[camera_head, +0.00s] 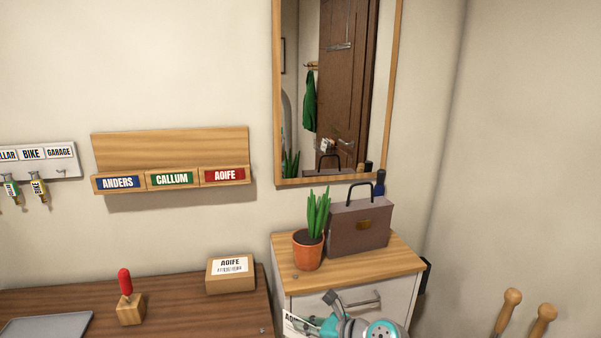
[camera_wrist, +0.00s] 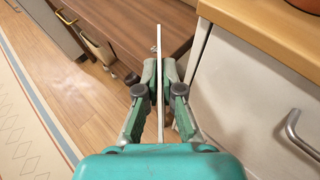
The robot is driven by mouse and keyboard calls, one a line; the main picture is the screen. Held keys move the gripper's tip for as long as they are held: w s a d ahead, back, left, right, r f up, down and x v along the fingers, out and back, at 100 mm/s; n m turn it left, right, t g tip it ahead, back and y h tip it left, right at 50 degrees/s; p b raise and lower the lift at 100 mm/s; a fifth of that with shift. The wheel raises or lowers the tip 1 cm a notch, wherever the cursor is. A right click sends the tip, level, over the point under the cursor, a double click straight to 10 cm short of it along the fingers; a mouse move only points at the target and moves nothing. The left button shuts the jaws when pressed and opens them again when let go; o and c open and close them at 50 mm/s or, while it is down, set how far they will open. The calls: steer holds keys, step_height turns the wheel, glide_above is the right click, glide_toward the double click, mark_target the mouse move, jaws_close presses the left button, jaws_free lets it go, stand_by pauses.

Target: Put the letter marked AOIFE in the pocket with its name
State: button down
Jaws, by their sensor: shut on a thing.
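My gripper (camera_wrist: 160,80) is shut on a white letter (camera_wrist: 159,42), seen edge-on in the wrist view and standing up between the fingers. In the head view a corner of the letter (camera_head: 289,322) shows at the bottom edge, with dark print starting with A; the rest is hidden or cut off. No letter shows in the pockets.
A box marked AOIFE (camera_head: 230,275) and a red-handled stamp (camera_head: 125,297) stand on the brown desk (camera_head: 190,300). A potted plant (camera_head: 309,250) and a brown bag (camera_head: 359,225) stand on the cabinet (camera_head: 408,263). A key rack (camera_head: 40,158) hangs left of the pockets.

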steer(key=s+d+f+m+t+h, duration=0.25)
steer(key=s+d+f, duration=0.35)
steer(key=d+f, duration=0.4)
steer(key=s+d+f+m+t+h, duration=0.25)
steer(key=s+d+f, duration=0.55)
steer(key=f, duration=0.4)
steer(key=w+r+m+h, duration=0.2)
steer(key=w+r+m, duration=0.1)
steer(key=r, duration=1)
steer(key=shift+w+d+t, duration=0.4)
steer(key=shift+a, duration=0.1)
